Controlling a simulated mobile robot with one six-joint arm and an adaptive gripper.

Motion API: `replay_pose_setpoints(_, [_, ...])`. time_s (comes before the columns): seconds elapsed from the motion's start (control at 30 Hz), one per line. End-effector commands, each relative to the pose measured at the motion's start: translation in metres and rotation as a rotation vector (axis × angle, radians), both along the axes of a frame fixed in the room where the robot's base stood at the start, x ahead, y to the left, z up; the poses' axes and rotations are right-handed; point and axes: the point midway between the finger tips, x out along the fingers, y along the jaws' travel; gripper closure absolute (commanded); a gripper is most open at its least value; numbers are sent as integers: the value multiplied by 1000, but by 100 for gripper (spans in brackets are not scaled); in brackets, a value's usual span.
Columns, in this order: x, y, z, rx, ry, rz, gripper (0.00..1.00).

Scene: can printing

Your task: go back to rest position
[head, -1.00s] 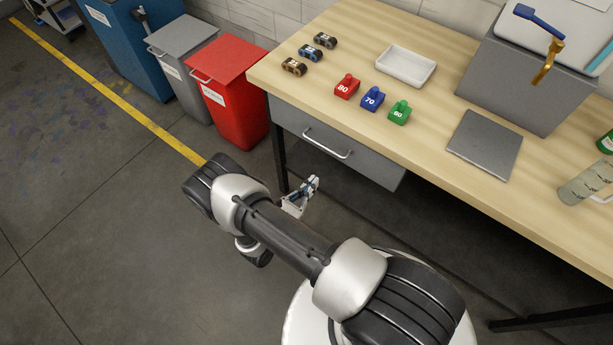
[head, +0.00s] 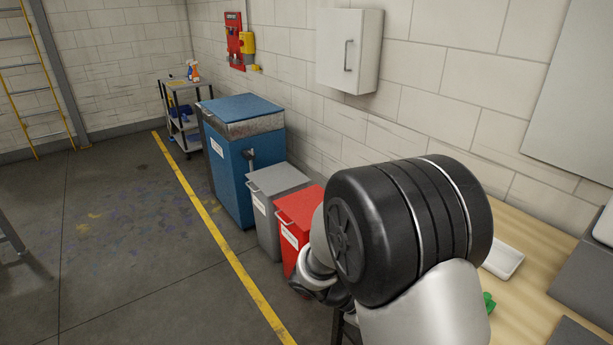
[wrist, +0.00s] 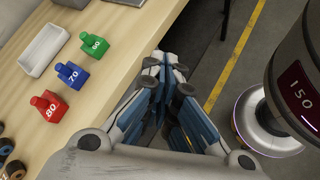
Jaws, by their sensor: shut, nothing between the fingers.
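My gripper (wrist: 168,70) shows in the wrist view, with its fingertips close together and nothing held between them. It hangs off the table's edge, over the floor side. In the head view my raised arm fills the lower right and hides my gripper. In the wrist view, the red 80 block (wrist: 49,105), blue 70 block (wrist: 71,75) and green 60 block (wrist: 95,46) stand on the wooden table (wrist: 115,65), to the left of my gripper and apart from it.
A white tray (head: 503,259) lies on the table. A red bin (head: 299,215), grey bin (head: 272,205) and blue bin (head: 232,165) stand along the wall beside my arm. A cart (head: 186,112) stands farther back. The floor left of the yellow line (head: 215,230) is mostly clear.

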Motion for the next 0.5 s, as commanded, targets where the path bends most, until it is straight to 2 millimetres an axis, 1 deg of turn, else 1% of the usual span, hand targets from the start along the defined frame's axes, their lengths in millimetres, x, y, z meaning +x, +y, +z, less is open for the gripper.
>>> replay_pose_setpoints(0.03, [-10, -1, 17, 59, -53, -54, 100])
replay_pose_setpoints(0.2, [-48, 4, 54, 260, -214, -216, 100])
replay_pose_setpoints(0.37, [-81, 17, 82, 453, -384, -347, 100])
replay_pose_setpoints(0.5, [-105, 33, 102, 624, -545, -442, 100])
